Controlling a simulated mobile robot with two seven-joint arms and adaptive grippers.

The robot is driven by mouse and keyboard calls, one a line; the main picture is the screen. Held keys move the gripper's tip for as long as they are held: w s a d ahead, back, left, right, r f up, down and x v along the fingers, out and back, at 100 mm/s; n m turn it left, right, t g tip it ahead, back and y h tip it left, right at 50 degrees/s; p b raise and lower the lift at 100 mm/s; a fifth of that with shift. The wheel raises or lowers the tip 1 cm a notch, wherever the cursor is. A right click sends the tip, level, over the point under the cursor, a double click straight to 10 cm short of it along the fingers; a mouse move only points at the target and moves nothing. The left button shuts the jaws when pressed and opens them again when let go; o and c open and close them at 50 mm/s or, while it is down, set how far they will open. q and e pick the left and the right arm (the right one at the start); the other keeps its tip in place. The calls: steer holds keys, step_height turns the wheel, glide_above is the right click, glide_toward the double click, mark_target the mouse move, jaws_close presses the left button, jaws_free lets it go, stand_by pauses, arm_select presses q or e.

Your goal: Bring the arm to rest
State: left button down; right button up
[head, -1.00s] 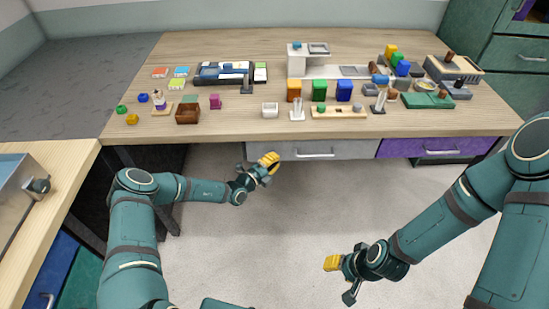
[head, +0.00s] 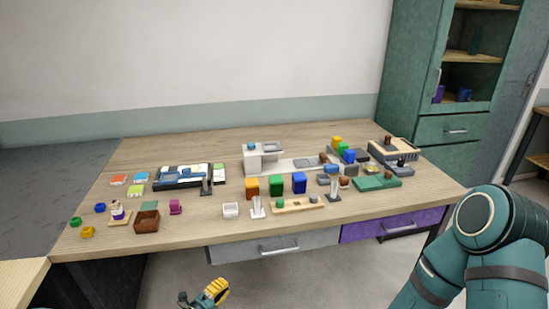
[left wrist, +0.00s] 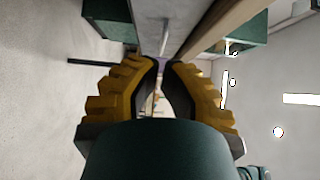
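My left gripper (head: 215,292) shows at the bottom edge of the head view, low in front of the table and below the grey drawer. Its yellow fingers are close together with nothing held, and most of the left arm is out of the picture. In the left wrist view the left gripper (left wrist: 162,64) has its fingertips nearly meeting, with only a narrow slit of background between them. My right arm (head: 485,240) shows at the lower right of the head view. Its gripper is outside the picture.
The wooden table (head: 370,215) carries small blocks, bins, racks and trays, all apart from my left gripper. A grey drawer (head: 275,247) and a purple drawer (head: 390,224) are shut under its front edge. A green cabinet (head: 455,130) stands at the right. Floor in front is clear.

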arm_select(q)
steer(key=s+d+f+m+g+h, duration=0.1)
steer(key=s+d+m+g+h, duration=0.1)
steer(key=s+d+m+g, duration=1.65)
steer(key=s+a+r+m+t+y, duration=0.2)
steer(key=s+a+m+y, duration=0.1)
steer(key=m, duration=1)
steer(key=s+a+r+m+t+y, duration=0.2)
steer(key=s+a+m+t+y, duration=0.1)
steer(key=m, duration=1.1)
steer(key=shift+s+a+r+y, duration=0.3)
steer(key=shift+a+y, duration=0.4)
steer(key=shift+a, duration=0.2)
